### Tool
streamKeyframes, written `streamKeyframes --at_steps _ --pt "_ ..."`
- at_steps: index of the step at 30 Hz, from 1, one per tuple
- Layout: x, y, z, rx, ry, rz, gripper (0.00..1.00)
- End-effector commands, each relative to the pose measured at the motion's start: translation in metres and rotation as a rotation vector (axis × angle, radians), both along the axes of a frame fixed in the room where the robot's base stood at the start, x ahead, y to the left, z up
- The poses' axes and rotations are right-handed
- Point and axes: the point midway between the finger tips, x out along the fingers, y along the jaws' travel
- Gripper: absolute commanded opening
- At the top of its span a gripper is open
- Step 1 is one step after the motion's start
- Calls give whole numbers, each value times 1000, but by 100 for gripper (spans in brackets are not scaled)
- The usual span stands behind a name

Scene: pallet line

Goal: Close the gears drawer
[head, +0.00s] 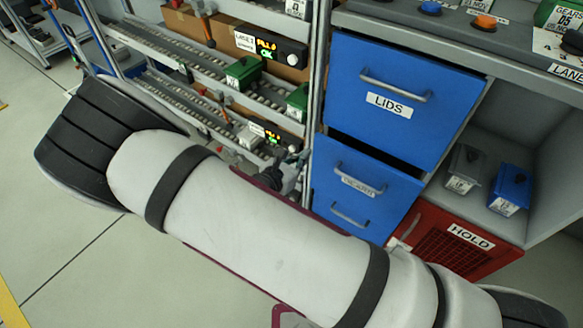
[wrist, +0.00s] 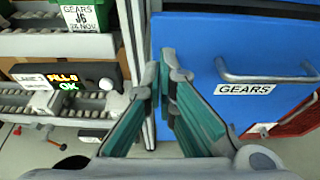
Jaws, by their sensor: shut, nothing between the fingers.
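The gears drawer (wrist: 225,50) has a blue front with a bar handle (wrist: 265,72) and a GEARS label in the wrist view. In the head view its front (head: 390,190) is below the LIDS drawer, with a dark gap along its top edge. How far it stands out is hard to tell. My gripper (wrist: 163,75) is shut and empty, with its fingertips at the left edge of the drawer front, left of the handle. I cannot tell whether they touch it. In the head view my arm hides most of the gripper.
The blue LIDS drawer (head: 400,95) is above. A red HOLD bin (head: 460,240) is at lower right, beneath a shelf with a grey box (head: 465,168) and a blue box (head: 510,190). A roller rack with green bins (head: 243,73) stands left, close to my gripper.

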Motion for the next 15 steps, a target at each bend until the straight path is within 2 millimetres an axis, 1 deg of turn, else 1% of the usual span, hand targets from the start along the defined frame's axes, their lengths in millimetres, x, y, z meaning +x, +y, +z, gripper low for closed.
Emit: streamKeyframes --at_steps 1,6,10,15 --pt "8 -6 -4 -1 -1 -3 0" --pt "25 -19 -3 0 1 -2 0" --pt "33 -24 -2 0 1 -2 0" --pt "35 -26 -1 1 2 -1 0"
